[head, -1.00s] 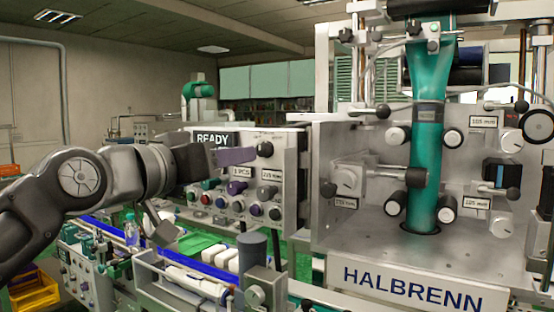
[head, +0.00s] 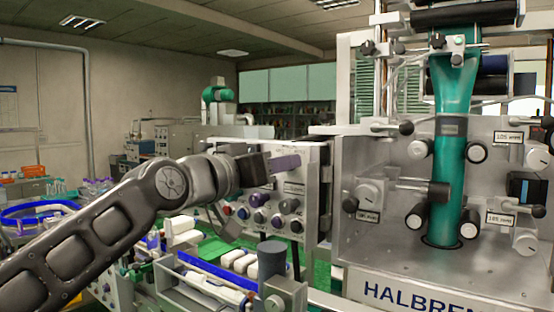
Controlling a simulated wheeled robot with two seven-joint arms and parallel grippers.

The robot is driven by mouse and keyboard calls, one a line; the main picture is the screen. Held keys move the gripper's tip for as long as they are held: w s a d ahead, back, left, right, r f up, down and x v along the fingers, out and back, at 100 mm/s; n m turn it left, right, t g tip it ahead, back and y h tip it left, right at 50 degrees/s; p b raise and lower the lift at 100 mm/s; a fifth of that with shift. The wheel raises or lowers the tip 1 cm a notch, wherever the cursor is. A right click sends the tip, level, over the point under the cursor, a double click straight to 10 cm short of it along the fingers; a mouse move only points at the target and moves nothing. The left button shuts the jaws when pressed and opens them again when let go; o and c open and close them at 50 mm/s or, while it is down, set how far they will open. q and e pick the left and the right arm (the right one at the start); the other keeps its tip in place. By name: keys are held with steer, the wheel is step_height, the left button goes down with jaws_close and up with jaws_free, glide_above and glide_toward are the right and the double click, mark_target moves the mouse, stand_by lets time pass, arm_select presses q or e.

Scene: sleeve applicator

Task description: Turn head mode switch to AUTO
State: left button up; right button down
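The control panel (head: 310,192) is a grey box with several knobs and buttons on its front. A dark knob (head: 290,206), a purple knob (head: 257,200) and a lower row of small coloured buttons (head: 276,222) show. I cannot read which one is the head mode switch. My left gripper (head: 285,163) reaches in from the left, with a purple finger part in front of the upper panel. It hides the display and upper knob there; contact cannot be told, nor whether the fingers are open. My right gripper is not in view.
The HALBRENN machine (head: 390,255) stands at right, with a green sleeve tube (head: 452,180) and protruding knobs and clamps. A conveyor with white blocks (head: 245,262) runs below the panel.

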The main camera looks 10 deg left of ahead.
arm_select(q)
steer(key=shift+w, duration=0.15)
steer(key=shift+c, duration=0.3)
jaws_close()
stand_by(0.3)
